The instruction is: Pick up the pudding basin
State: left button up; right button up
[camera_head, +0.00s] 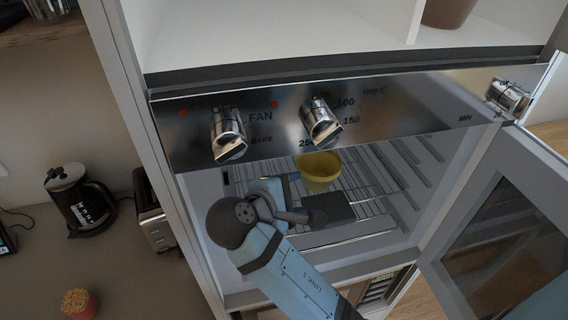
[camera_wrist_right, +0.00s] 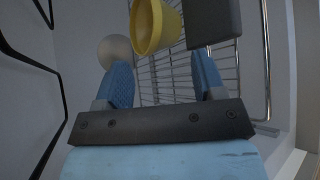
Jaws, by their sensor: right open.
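The yellow pudding basin (camera_head: 318,171) stands on the wire rack inside the open oven, below the control panel. In the right wrist view the basin (camera_wrist_right: 155,27) is beyond the fingertips, at the top and slightly left of centre. My right gripper (camera_wrist_right: 161,64) is open, with its two blue fingers apart and nothing between them. In the head view my right arm reaches into the oven, its hand (camera_head: 284,196) left of and nearer than the basin, not visibly touching it. My left gripper is not in view.
A dark flat-faced block (camera_head: 328,208) sits close to the basin on the rack (camera_head: 385,190). The oven door (camera_head: 505,235) hangs open at the right. Knobs (camera_head: 322,122) jut from the panel above. A kettle (camera_head: 80,200) and toaster (camera_head: 155,222) stand outside at left.

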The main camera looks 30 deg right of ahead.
jog(key=a, duration=0.1)
jog(key=p, duration=0.1)
send_near(322, 181)
jog(key=x, duration=0.4)
jog(key=shift+d, duration=0.25)
jog(key=x, duration=0.4)
jog(key=shift+w+d+f+p, duration=0.15)
jog(key=shift+w+d+p, duration=0.1)
jog(key=shift+p, duration=0.15)
jog(key=shift+d+f, duration=0.15)
jog(key=shift+d, duration=0.1)
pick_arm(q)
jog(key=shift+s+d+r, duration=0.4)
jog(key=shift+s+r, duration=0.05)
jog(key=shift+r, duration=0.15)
pick_arm(e)
jog(key=shift+c, duration=0.4)
